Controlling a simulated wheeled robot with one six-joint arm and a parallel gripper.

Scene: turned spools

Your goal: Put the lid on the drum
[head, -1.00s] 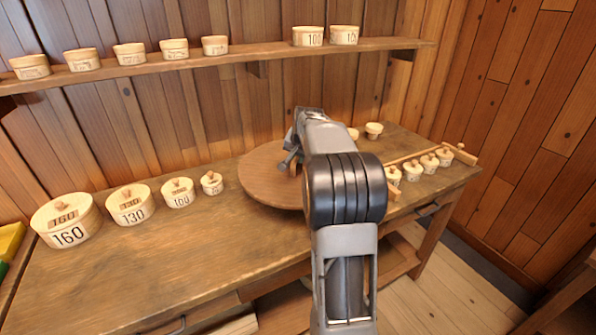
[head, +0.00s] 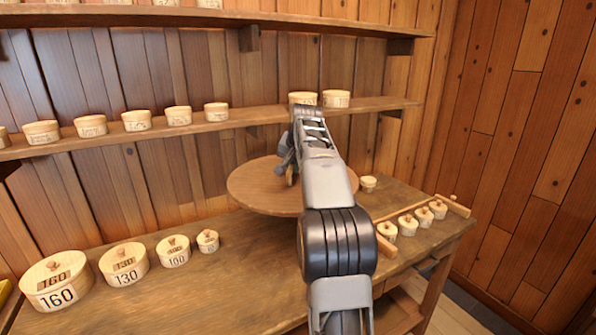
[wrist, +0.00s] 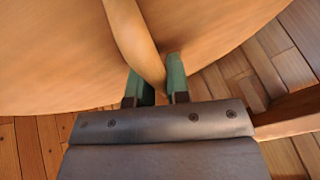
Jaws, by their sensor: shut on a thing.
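The lid is a large round wooden disc (head: 255,195) with a bar handle, in the middle of the head view, and it hangs above the workbench. In the wrist view its broad face (wrist: 60,50) fills the upper part, with the curved handle (wrist: 130,30) running across it. My gripper (wrist: 158,75) has green fingers shut on the handle. In the head view my gripper (head: 289,173) is at the disc, partly hidden by my arm, which also covers the disc's right part. I cannot make out a large open drum in either view.
The workbench (head: 215,295) carries a row of numbered lidded boxes (head: 124,264) at left. Several small knobbed pots (head: 408,224) stand by a wooden rail at right, with a small pot (head: 368,183) behind. A shelf (head: 240,120) with boxes runs along the wall behind the disc.

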